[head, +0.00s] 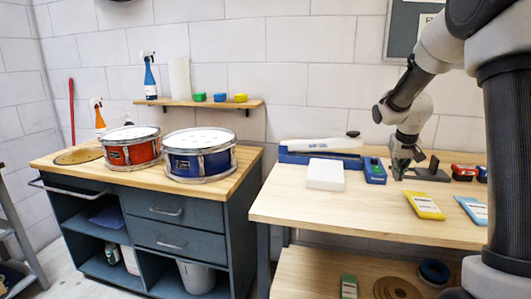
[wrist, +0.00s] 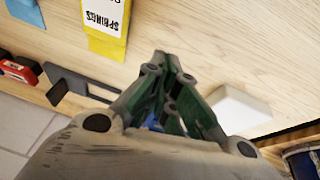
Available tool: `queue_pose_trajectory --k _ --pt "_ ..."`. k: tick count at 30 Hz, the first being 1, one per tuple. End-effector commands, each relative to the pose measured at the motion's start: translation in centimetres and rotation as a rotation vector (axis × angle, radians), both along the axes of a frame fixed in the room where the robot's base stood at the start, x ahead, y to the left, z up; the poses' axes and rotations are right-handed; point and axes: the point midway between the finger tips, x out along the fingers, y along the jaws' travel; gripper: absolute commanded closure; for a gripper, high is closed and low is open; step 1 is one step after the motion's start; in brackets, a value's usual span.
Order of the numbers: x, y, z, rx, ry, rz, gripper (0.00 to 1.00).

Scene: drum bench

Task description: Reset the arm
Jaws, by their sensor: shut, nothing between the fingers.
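My gripper (head: 400,170) hangs fingers-down over the right-hand wooden bench (head: 375,215) in the head view. In the wrist view the green fingers of my gripper (wrist: 163,56) meet at the tips and hold nothing. A white block (head: 325,174) lies on the bench to the left of the gripper; it also shows in the wrist view (wrist: 238,108). A dark bracket-like piece (head: 428,172) sits just right of the gripper. Whether the fingertips touch the bench is unclear.
A blue case (head: 375,172) lies left of the gripper. A yellow packet (head: 424,205) and a light blue packet (head: 472,210) lie at the right. A red drum (head: 131,150) and a blue drum (head: 200,160) stand on the left cabinet. The bench's front middle is clear.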

Motion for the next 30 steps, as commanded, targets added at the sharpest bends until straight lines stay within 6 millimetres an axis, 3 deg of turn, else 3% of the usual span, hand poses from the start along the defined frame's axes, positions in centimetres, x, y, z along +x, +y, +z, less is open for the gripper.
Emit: queue_pose_trajectory --k 1,9,15,18,21,30 --pt "-2.8 0.6 0.8 0.004 0.037 0.011 1.0" --pt "-19.4 4.9 4.8 0.062 0.189 0.085 1.0" --pt "-30.0 7.8 6.7 0.105 0.175 0.139 1.0" --pt "-33.1 8.7 7.3 0.115 0.12 0.152 1.0" --pt "-34.6 9.2 8.1 0.114 0.049 0.167 1.0" --pt "-35.1 9.5 10.0 0.103 -0.048 0.191 1.0"
